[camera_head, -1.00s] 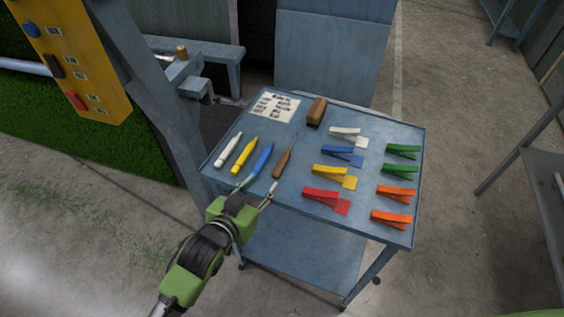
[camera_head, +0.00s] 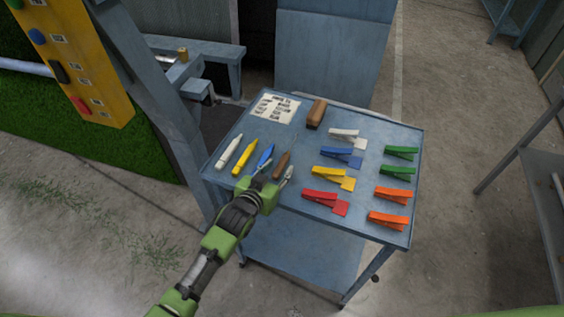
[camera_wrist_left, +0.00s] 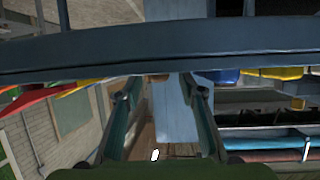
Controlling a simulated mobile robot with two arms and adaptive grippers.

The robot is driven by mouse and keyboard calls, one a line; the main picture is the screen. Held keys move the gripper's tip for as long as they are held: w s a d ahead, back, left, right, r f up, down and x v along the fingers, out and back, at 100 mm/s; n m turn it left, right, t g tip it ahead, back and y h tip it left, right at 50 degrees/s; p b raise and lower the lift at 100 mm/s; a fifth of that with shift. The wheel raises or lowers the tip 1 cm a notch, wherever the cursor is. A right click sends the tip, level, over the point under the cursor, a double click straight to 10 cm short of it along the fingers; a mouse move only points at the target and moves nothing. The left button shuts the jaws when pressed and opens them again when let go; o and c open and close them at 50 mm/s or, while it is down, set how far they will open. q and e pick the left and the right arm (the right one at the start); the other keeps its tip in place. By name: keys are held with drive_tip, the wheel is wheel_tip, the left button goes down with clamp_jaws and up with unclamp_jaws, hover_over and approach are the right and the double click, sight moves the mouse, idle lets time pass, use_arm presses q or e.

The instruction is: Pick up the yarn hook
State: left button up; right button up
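The yarn hook (camera_head: 282,163) lies on the blue table near its front edge, to the right of the blue tool. Its brown wooden handle shows, while its lower end is close to my gripper and partly hidden. My left gripper (camera_head: 273,173) is at the table's front edge, fingers apart, with nothing seen between them. Its tips are just short of the hook and the blue tool; contact cannot be told. In the left wrist view the two fingers (camera_wrist_left: 160,92) are spread towards the table edge. My right gripper is not in view.
The blue table (camera_head: 375,233) also holds white (camera_head: 229,153), yellow (camera_head: 245,156) and blue (camera_head: 266,155) pen-like tools to the left. Several coloured clips (camera_head: 333,178) lie to the right. A brown block (camera_head: 316,113) and a paper sheet (camera_head: 276,108) are at the back.

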use_arm(q)
drive_tip(key=shift+w+d+f, duration=0.25)
drive_tip(key=shift+w, duration=0.25)
clamp_jaws()
drive_tip(key=shift+r, duration=0.15)
